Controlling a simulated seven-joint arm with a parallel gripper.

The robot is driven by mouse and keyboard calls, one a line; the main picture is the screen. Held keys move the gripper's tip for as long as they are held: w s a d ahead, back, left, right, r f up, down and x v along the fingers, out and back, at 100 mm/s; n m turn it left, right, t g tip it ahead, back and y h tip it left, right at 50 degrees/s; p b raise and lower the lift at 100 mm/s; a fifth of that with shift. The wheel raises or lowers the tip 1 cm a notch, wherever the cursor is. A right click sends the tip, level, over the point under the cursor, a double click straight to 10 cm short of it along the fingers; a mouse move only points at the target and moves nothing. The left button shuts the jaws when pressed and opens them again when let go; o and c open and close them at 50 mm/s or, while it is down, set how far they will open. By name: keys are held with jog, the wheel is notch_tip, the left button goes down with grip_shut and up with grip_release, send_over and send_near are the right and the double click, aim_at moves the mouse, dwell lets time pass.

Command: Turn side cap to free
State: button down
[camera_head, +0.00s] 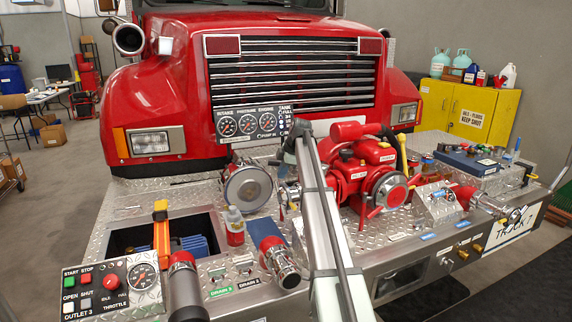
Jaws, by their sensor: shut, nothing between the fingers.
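The red pump (352,172) stands on the diamond-plate bumper, with a large round silver cap (390,189) with red lugs on its front right. A smaller silver fitting (289,194) shows at the pump's left side, partly behind my arm. I cannot tell for sure which is the side cap. My arm rises from the bottom middle and bends in front of the pump's left side. My gripper (281,176) is small and dark here, near that left fitting. It is shut and empty. Whether it touches the fitting cannot be told.
A round silver-rimmed fitting (248,188), a red bottle (235,226) and a red-ended nozzle (279,261) stand left of my arm. A control panel (112,287) is at the lower left. A valve pipe (481,201) lies right. The truck grille (290,75) closes off the back.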

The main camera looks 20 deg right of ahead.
aim_at(277, 185)
jog(key=w+f, duration=0.2)
jog(key=f, duration=0.1)
jog(key=shift+w+f, duration=0.15)
jog(key=shift+w+d+f, duration=0.15)
jog(key=shift+w+f, duration=0.5)
jog(key=shift+w, duration=0.05)
